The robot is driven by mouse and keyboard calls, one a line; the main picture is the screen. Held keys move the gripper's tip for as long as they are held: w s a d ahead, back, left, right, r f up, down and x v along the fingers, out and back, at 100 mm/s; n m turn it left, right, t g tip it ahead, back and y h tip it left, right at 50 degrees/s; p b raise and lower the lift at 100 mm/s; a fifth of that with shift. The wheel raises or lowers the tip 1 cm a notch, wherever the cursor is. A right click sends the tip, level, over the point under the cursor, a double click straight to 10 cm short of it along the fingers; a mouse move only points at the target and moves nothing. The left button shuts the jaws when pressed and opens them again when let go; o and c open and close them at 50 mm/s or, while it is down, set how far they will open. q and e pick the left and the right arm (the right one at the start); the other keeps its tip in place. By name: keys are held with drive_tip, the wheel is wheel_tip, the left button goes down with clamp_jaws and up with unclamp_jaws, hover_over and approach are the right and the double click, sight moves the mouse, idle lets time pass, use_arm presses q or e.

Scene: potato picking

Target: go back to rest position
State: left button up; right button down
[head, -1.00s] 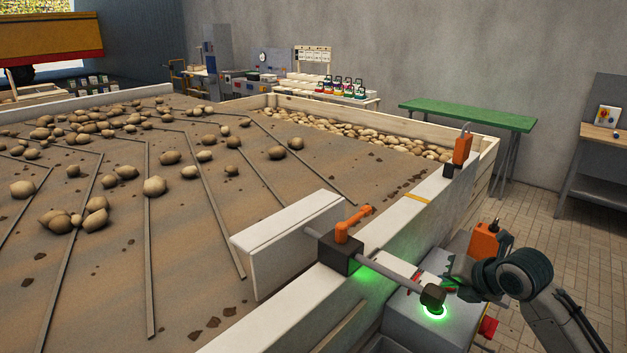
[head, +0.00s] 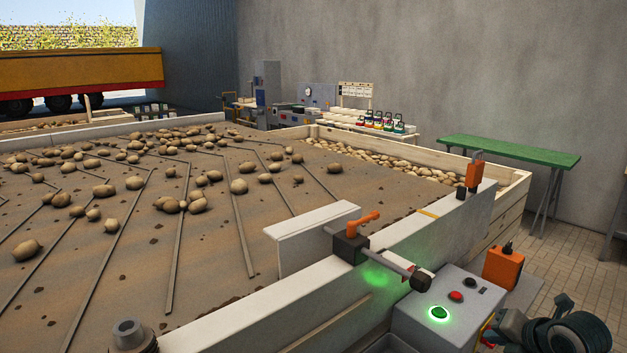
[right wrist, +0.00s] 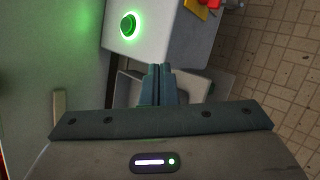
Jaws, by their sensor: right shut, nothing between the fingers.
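My right gripper (head: 497,326) is at the lower right of the head view, beside the control box and partly cut off by the arm. In the right wrist view its two dark fingers (right wrist: 157,80) are together with nothing between them. The control box (head: 425,322) has a lit green button (head: 439,314) and a red button (head: 456,296). In the right wrist view the lit green button (right wrist: 128,26) is up and left of the fingertips, apart from them.
The white side wall (head: 300,318) of the potato bed (head: 120,270) runs beside the control box. An orange-handled rod clamp (head: 350,245) stands on it. An orange box (head: 502,266) is behind my right gripper. Tiled floor (head: 575,285) lies clear at the right.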

drive_tip(key=d+f+m+g+h+b, duration=0.1)
drive_tip(key=d+f+m, duration=0.3)
drive_tip(key=f, duration=0.7)
drive_tip(key=d+f+m+h, duration=0.1)
drive_tip(key=f+m, duration=0.5)
drive_tip(key=f, duration=0.6)
drive_tip(key=s+d+f+m+g+h+b, duration=0.1)
drive_tip(key=s+f+m, duration=0.35)
drive_tip(key=f, duration=0.65)
drive_tip(key=s+f+m+g, duration=0.1)
drive_tip(key=s+f+m, duration=0.35)
drive_tip(key=f, duration=0.75)
drive_tip(key=s+a+f+m+g+b, duration=0.1)
drive_tip(key=s+a+f+m, duration=0.1)
drive_tip(key=s+f, duration=0.7)
drive_tip(key=s+a+f+m+g, duration=0.2)
drive_tip(key=s+a+f+m, duration=0.1)
drive_tip(key=s+f, duration=0.65)
drive_tip(key=s+a+f+m+g, duration=0.1)
drive_tip(key=s+a+f+m, duration=0.1)
drive_tip(key=s, duration=0.9)
drive_tip(key=s+a+f+m+b, duration=0.1)
drive_tip(key=s+a+f, duration=0.3)
drive_tip(key=s, duration=0.7)
drive_tip(key=shift+s+a+f+m+g, duration=0.15)
drive_tip(key=shift+a+f+m+g, duration=0.25)
drive_tip(key=shift+a, duration=0.75)
